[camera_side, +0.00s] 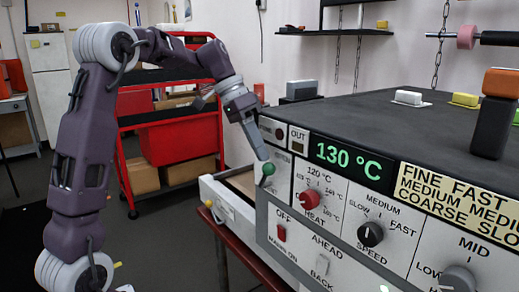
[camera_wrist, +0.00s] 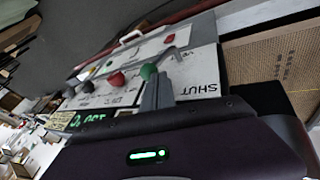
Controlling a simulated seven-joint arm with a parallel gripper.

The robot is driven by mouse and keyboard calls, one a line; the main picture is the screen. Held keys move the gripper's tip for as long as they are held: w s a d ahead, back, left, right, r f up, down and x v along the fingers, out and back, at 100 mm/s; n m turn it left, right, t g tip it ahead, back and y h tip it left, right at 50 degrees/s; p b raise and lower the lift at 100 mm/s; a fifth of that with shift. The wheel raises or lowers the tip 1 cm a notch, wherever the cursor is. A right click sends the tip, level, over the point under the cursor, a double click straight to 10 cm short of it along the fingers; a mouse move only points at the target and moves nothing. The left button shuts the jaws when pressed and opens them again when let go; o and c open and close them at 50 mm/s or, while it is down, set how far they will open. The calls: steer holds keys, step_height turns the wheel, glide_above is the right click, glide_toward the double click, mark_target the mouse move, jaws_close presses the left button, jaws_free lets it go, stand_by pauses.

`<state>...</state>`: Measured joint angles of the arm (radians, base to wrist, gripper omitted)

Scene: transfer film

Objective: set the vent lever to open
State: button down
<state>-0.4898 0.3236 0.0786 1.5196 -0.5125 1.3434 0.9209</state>
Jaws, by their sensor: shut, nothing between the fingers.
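The vent lever's green ball knob (camera_side: 268,169) is at the left end of the machine's front panel in the side view. It also shows in the wrist view (camera_wrist: 148,71), right at my fingertips. My gripper (camera_side: 262,157) is shut and empty, reaching down to the knob from the upper left. Its narrow fingers (camera_wrist: 160,80) look beside or against the knob; I cannot tell whether they touch. The word SHUT (camera_wrist: 198,89) is printed on the panel to the right of the fingers in the wrist view. The lever's slot and the open marking are hidden or unreadable.
The panel also carries a red heat knob (camera_side: 310,197), a black speed knob (camera_side: 370,234), a red switch (camera_side: 281,233) and a green 130 °C display (camera_side: 347,159). A red cart (camera_side: 178,138) stands behind. A tan mesh surface (camera_wrist: 283,65) lies right in the wrist view.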

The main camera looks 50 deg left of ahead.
steer(key=shift+s+d+f+y, duration=0.1)
steer(key=shift+d+f+y, duration=0.05)
steer(key=shift+d, duration=0.45)
steer(key=shift+d+f+y, duration=0.15)
steer(key=shift+d, duration=0.4)
steer(key=w+a+v, duration=0.1)
steer(key=v, duration=1.2)
steer(key=shift+w+a, duration=0.25)
steer(key=shift+a, duration=0.2)
steer(key=s+d+f+n+t+y, duration=0.1)
steer(key=s+d+f+n+y, duration=0.2)
steer(key=s+d, duration=0.95)
steer(key=s+d+f+t+y, duration=0.1)
steer(key=s+d+f, duration=0.2)
steer(key=s+f, duration=0.8)
steer(key=shift+s+f+t, duration=0.15)
steer(key=shift+f+t, duration=0.25)
steer(key=shift+f, duration=0.35)
